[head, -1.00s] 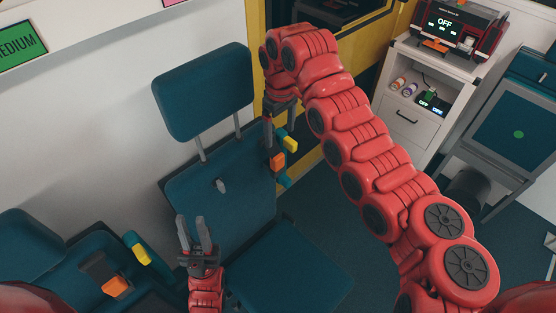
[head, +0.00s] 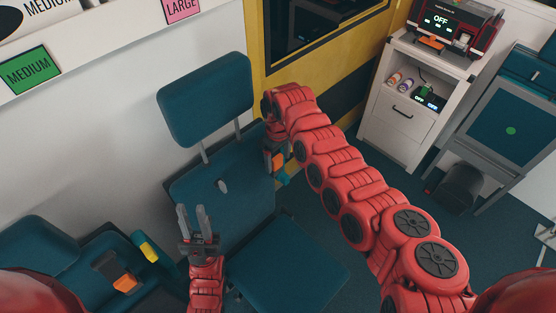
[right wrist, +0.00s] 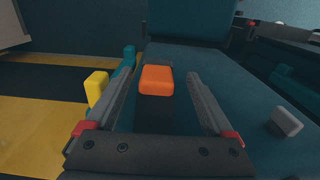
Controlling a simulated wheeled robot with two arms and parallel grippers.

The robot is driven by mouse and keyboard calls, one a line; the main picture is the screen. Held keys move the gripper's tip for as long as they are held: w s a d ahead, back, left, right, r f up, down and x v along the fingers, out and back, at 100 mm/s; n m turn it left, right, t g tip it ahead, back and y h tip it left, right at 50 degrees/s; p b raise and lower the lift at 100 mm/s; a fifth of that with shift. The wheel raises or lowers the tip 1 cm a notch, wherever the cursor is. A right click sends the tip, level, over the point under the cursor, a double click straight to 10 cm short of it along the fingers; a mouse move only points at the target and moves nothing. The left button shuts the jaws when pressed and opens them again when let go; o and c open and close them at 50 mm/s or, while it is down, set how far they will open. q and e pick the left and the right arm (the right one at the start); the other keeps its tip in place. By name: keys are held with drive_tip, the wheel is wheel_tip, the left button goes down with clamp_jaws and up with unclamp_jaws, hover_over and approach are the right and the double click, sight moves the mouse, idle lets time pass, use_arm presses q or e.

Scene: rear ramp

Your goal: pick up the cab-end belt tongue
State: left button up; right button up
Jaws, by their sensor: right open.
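By the upright teal seat (head: 225,195), an orange block (right wrist: 156,80) on a dark stalk stands between the fingers of my right gripper (right wrist: 164,92). The fingers are open, one on each side, and I see no grip on it. A yellow block (right wrist: 96,88) is just outside the left finger, beside a teal strap piece (right wrist: 128,58). I cannot tell for certain which coloured block is the tongue. In the head view the orange block (head: 279,160) is partly covered by my right gripper (head: 275,158), and the yellow one is hidden. My left gripper (head: 193,212) is open and empty in front of the seat.
A second teal seat (head: 35,245) at lower left has its own yellow block (head: 149,251) and orange block (head: 126,283). A white cabinet (head: 390,125) stands at back right beside a yellow door frame (head: 345,98). A grey knob (right wrist: 287,122) is right of my right gripper.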

drive_tip(key=shift+f, duration=0.1)
drive_tip(key=shift+w+f, duration=0.1)
drive_tip(key=shift+w, duration=0.1)
drive_tip(key=shift+a, duration=0.1)
drive_tip(key=c, duration=0.5)
clamp_jaws()
